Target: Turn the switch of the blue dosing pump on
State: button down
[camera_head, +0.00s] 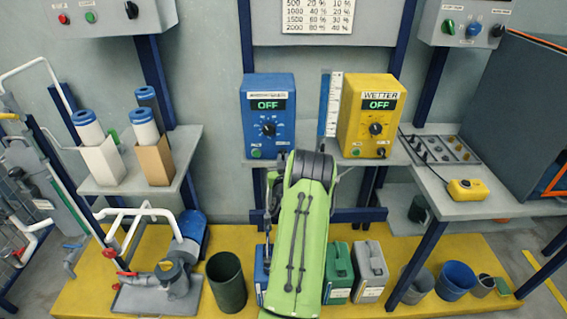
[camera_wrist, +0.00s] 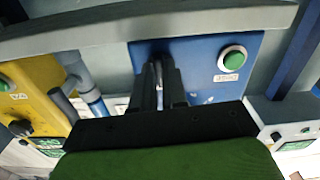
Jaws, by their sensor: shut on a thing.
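The blue dosing pump (camera_head: 267,88) stands on the grey wall shelf, left of the yellow one. Its display (camera_head: 268,105) reads OFF. A dark dial (camera_head: 268,129) is on its front, with a green button (camera_head: 256,153) at the lower left. In the wrist view, which looks upside down, the blue front (camera_wrist: 200,60) and green button (camera_wrist: 233,60) show beyond the fingers. My gripper (camera_wrist: 161,72) has its dark fingers close together at the lower right part of the pump's front, shut on what seems to be its switch. The fingers hide the switch itself. In the head view my arm hides the fingertips.
A yellow wetter pump (camera_head: 369,90), also reading OFF, stands close on the right, with a blue-and-white measuring strip (camera_head: 329,105) between them. The shelf edge (camera_wrist: 60,38) runs close by my fingers. Canisters (camera_head: 370,270) and buckets stand on the yellow platform below.

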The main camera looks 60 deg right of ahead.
jog(key=m, duration=0.4)
jog(key=shift+w+m, duration=0.1)
jog(key=shift+m, duration=1.7)
jog(key=c, duration=1.2)
grip_release()
jog(key=shift+o, duration=0.2)
